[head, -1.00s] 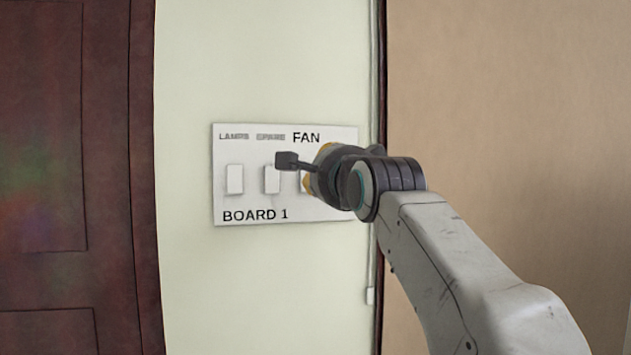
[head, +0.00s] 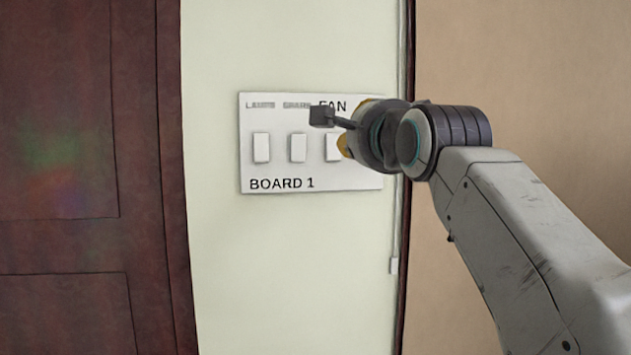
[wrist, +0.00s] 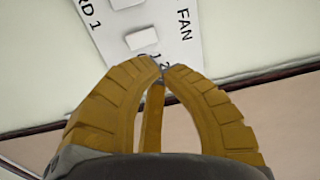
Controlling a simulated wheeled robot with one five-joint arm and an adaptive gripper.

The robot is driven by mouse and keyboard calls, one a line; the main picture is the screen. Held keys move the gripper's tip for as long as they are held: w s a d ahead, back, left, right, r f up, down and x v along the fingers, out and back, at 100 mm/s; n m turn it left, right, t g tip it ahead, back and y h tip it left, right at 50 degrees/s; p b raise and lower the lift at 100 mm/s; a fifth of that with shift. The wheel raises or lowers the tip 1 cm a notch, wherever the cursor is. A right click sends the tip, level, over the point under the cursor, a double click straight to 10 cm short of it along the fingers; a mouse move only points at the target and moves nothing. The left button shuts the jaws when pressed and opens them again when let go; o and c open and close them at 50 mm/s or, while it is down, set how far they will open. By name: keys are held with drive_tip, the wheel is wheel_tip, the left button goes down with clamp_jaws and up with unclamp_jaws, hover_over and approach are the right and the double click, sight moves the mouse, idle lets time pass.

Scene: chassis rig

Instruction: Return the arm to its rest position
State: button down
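My arm reaches in from the lower right in the head view. My gripper (head: 345,143) is in front of the right part of the switch board (head: 215,0). In the wrist view its yellow fingers (wrist: 162,72) meet at the tips with nothing between them. The white board marked BOARD 1 (head: 283,170) hangs on the wall with a row of three switches, the rightmost switch (head: 332,147) partly beside the fingers. I cannot tell the exact gap between fingertips and board.
A dark red panelled door (head: 70,150) stands at the left. A pale green wall (head: 300,260) carries the board. A dark vertical strip (head: 408,240) and a tan surface (head: 520,60) lie to the right. The space below the board looks clear.

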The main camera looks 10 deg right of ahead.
wheel_tip(320, 180, down, 26)
drive_tip(key=n+g, duration=0.8)
drive_tip(key=n, duration=0.7)
drive_tip(key=s+f+n+g, duration=0.3)
drive_tip(key=s+f+g, duration=0.3)
drive_tip(key=s+f, duration=1.7)
drive_tip(key=shift+s+f, duration=0.2)
drive_tip(key=shift+s, duration=2.1)
drive_tip(key=shift+d, duration=0.1)
